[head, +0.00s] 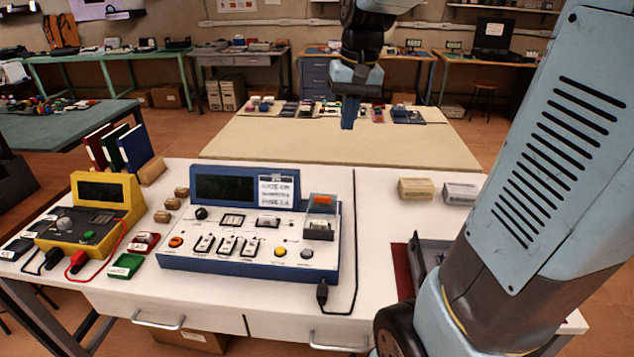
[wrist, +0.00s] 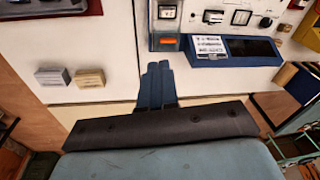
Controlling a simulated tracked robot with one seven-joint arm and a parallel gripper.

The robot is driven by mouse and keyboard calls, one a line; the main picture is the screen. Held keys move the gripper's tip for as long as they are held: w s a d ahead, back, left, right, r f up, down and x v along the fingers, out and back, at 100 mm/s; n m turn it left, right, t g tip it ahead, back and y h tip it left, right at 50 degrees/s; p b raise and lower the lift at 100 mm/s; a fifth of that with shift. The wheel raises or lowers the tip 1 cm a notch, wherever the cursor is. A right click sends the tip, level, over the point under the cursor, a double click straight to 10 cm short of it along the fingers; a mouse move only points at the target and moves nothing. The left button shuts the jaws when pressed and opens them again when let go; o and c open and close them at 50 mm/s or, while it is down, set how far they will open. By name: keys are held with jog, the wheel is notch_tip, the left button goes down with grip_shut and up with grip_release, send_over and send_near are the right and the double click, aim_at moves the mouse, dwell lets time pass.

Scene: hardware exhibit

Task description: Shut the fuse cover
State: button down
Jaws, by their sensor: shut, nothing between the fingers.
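The fuse cover (head: 322,203) is a small clear flap with an orange patch, at the right end of the blue and white instrument (head: 250,232). It appears raised at the rear of the fuse bay (head: 319,231). In the wrist view the cover (wrist: 167,41) shows at the instrument's edge, just beyond my fingertips. My gripper (head: 347,126) is shut and empty, pointing down above and behind the instrument in the head view. Its blue fingers (wrist: 157,72) are together in the wrist view, apart from the cover.
A display housing (head: 240,186) rises beside the cover. A black cable (head: 354,245) runs along the table to its right. Tan (head: 416,189) and grey (head: 460,193) boxes stand farther right. A yellow meter (head: 95,215) is at left. The white tabletop between cable and boxes is clear.

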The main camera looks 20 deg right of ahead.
jog(key=w+d+f+m+g+y, duration=0.1)
jog(key=w+f+g, duration=0.2)
jog(key=w+f, duration=0.5)
jog(key=w+d+f+m+g, duration=0.1)
jog(key=w+f+m+g, duration=0.1)
jog(key=w+f, duration=0.65)
send_near(323, 202)
jog(key=f, duration=0.1)
jog(key=w+f, duration=0.1)
jog(key=f, duration=0.3)
jog(key=shift+w+d+f, duration=0.1)
jog(key=shift+w+f, duration=0.15)
jog(key=shift+w, duration=0.05)
jog(key=shift+s+a, duration=0.25)
jog(key=shift+s, duration=0.35)
